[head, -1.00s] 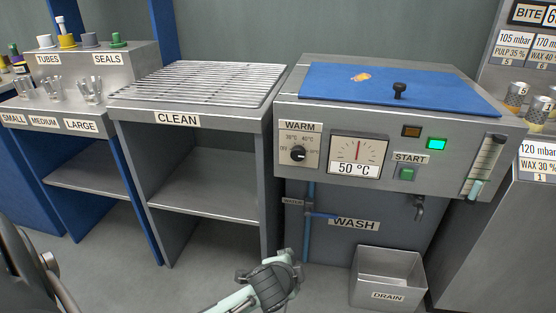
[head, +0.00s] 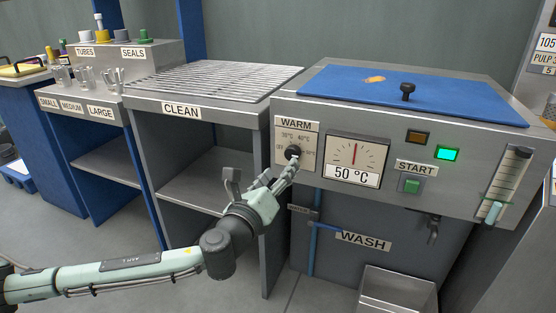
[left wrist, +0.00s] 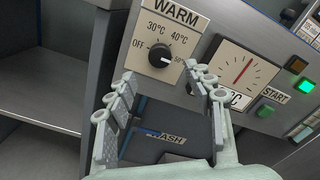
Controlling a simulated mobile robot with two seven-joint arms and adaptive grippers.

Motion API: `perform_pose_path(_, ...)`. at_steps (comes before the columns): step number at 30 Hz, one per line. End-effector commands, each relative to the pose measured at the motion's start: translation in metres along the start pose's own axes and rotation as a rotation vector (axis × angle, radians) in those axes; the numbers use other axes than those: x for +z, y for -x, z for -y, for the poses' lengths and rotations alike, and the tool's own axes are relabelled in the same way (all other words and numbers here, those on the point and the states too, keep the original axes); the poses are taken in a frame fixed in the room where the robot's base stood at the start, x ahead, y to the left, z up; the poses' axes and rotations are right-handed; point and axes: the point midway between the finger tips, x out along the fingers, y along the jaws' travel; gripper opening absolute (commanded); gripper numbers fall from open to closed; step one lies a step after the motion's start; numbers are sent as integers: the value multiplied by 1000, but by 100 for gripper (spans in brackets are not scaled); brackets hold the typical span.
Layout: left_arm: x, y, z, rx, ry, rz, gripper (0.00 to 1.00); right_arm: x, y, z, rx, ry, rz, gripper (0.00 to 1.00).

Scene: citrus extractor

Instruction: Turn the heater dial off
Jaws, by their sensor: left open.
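The heater dial (head: 293,152) is a black round knob on the plate labelled WARM, on the front of the grey wash unit. In the left wrist view the dial (left wrist: 159,56) shows whole, with marks OFF, 30°C, 40°C and 50°; its white pointer line is toward the 50° side, at the right. My left gripper (head: 283,174) is just in front of and below the dial in the head view. In the left wrist view the left gripper (left wrist: 163,88) is open and empty, its fingers apart below the dial; I see no contact. My right gripper is not in view.
A temperature gauge (head: 357,156) reading 50 °C sits right of the dial. A green START button (head: 412,186) and a lit green lamp (head: 447,154) are further right. The CLEAN rack (head: 205,80) stands at the left, and a drain bin (head: 395,290) below.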

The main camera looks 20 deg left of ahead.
Motion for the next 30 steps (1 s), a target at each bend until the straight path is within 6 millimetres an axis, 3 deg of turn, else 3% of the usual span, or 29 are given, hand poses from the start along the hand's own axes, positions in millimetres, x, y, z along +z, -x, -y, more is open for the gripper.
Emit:
perform_pose_path(5,2,-14,1,-6,-17,6,53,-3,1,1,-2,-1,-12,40)
perform_pose_path(12,2,-53,1,-5,-14,4,53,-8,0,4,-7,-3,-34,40)
perform_pose_path(18,1,-74,1,-5,-13,3,53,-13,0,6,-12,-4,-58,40)
perform_pose_path(28,1,-78,1,-4,-13,2,53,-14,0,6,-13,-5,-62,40)
perform_pose_path(30,1,-78,1,-4,-12,2,44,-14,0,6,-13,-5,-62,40)
